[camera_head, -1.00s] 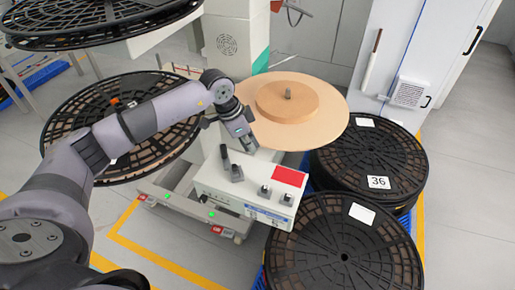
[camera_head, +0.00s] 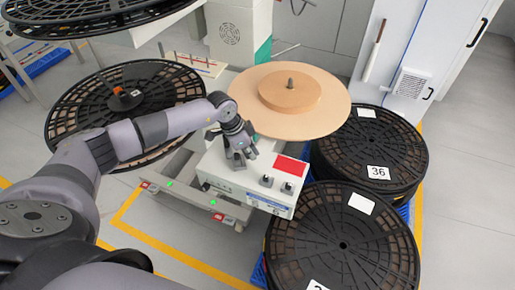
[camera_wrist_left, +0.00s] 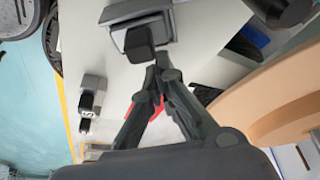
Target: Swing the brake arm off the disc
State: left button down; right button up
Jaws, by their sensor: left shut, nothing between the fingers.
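The tan disc (camera_head: 330,110), with a smaller raised hub (camera_head: 290,95) and a centre pin, lies flat behind the white control box (camera_head: 225,178). My left gripper (camera_head: 240,163) is over the left part of that box, shut and empty, pointing down. In the left wrist view its fingertips (camera_wrist_left: 160,62) meet beside a dark grey lever-like block (camera_wrist_left: 140,38) on the box. I cannot tell whether they touch it. The disc's edge (camera_wrist_left: 270,90) shows at the right there. I cannot clearly pick out the brake arm; a thin rod (camera_head: 286,49) shows behind the disc.
The box carries a red panel (camera_head: 291,166) and small dark switches (camera_head: 267,181). Black reels (camera_head: 370,150) are stacked at the right, with another reel (camera_head: 340,265) in front. A large black reel (camera_head: 70,125) stands behind my left arm. Grey floor is clear at far right.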

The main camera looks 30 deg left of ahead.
dwell(0.3)
pick_arm(q)
jog(key=shift+s+a+r+p, duration=0.15)
jog(key=shift+s+a+p, duration=0.15)
jog(key=shift+p, duration=0.25)
jog(key=shift+s+a+m+p, duration=0.25)
jog(key=shift+s+m+p, duration=0.35)
jog(key=shift+s+m, duration=0.15)
jog(key=shift+f, duration=0.2)
jog(key=shift+w, duration=0.1)
jog(key=shift+a+r, duration=0.1)
jog(key=shift+r, duration=0.1)
jog(key=v, duration=1.1)
jog(key=shift+r, duration=0.25)
